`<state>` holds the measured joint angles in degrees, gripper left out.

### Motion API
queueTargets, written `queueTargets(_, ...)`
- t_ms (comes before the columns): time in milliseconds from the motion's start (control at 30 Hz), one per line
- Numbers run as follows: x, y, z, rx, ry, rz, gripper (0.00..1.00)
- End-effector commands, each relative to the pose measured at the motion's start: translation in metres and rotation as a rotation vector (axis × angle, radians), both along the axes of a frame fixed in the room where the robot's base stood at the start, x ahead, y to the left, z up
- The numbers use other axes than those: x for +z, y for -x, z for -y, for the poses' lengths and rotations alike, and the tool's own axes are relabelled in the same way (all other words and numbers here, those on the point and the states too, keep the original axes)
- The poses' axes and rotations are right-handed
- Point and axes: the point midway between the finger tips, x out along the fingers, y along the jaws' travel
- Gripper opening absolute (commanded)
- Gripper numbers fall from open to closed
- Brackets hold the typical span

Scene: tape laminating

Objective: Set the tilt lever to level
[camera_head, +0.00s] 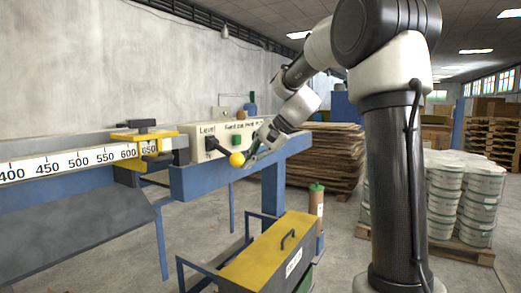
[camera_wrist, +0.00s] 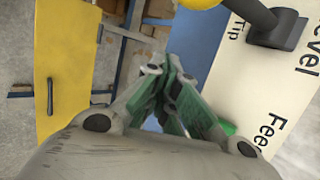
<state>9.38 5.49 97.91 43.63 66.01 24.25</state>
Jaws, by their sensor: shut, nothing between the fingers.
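The tilt lever has a black arm and base (camera_head: 212,146) and a yellow ball knob (camera_head: 237,160). It sticks out of a beige control panel (camera_head: 225,130), with its knob lower than its base, below the word "Level". In the wrist view the lever arm (camera_wrist: 252,12) and part of the knob (camera_wrist: 200,2) show at the top edge, with "Tip" and "Level" printed beside the base. My gripper (camera_head: 252,158) is just right of the knob. In the wrist view its fingertips (camera_wrist: 165,72) are together and empty, apart from the knob.
A green button (camera_head: 238,140) is on the panel near my gripper. A blue beam (camera_head: 190,182) runs beneath the panel. A yellow-topped box with a handle (camera_head: 270,250) stands below. A ruler (camera_head: 70,163) and yellow stop (camera_head: 145,138) lie left.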

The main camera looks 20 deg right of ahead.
Motion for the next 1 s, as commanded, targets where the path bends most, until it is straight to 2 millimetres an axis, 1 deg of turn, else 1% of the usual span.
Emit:
queueTargets(33,0.007,0.009,-0.004,0.002,0.002,0.005,0.00)
queueTargets(100,0.012,0.017,-0.008,0.001,0.001,0.005,0.00)
queueTargets(300,0.019,0.030,-0.015,0.001,0.001,0.002,0.00)
queueTargets(767,0.020,0.032,-0.016,0.000,0.003,-0.002,0.00)
queueTargets(1000,0.025,0.033,-0.015,0.001,0.033,-0.042,0.00)
